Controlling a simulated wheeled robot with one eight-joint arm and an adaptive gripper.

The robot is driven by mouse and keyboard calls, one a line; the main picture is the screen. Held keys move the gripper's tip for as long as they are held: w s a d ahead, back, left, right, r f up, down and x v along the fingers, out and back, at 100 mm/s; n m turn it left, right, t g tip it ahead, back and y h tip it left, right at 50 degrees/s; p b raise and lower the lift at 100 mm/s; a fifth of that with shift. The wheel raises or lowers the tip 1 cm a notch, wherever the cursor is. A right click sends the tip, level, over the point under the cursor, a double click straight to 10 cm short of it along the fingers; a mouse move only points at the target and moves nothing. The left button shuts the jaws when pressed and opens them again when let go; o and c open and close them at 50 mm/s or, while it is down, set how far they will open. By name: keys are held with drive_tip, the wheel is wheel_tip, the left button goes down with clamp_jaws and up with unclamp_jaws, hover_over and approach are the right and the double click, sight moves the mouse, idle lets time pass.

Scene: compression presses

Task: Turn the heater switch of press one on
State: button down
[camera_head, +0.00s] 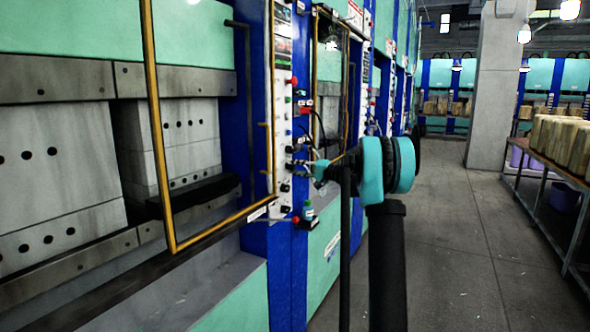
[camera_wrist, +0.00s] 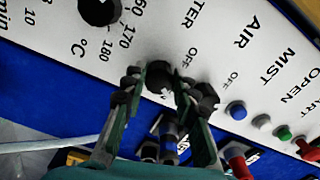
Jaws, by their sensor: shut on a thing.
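In the wrist view the white panel of the press (camera_wrist: 210,45) is seen rotated, with partly visible lettering ending in "TER" above an "OFF" mark. The heater switch, a round black knob (camera_wrist: 158,76), sits below that lettering, between the two fingers of my gripper (camera_wrist: 160,84). The fingers are shut on the knob from both sides. An "ON" mark is partly hidden between the fingers. In the head view my gripper (camera_head: 320,170) reaches left to the press's narrow control panel (camera_head: 283,100); the knob itself is hard to make out there.
A second black knob (camera_wrist: 208,98) is close beside the right finger. A blue button (camera_wrist: 236,110), a green button (camera_wrist: 283,132) and red parts (camera_wrist: 308,149) lie to the right. A temperature dial (camera_wrist: 98,10) is at upper left. The aisle floor (camera_head: 450,240) is clear.

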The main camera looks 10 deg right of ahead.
idle(0.4)
drive_tip(key=c, duration=1.2)
unclamp_jaws()
drive_tip(key=shift+d, duration=0.15)
drive_tip(key=v, duration=1.2)
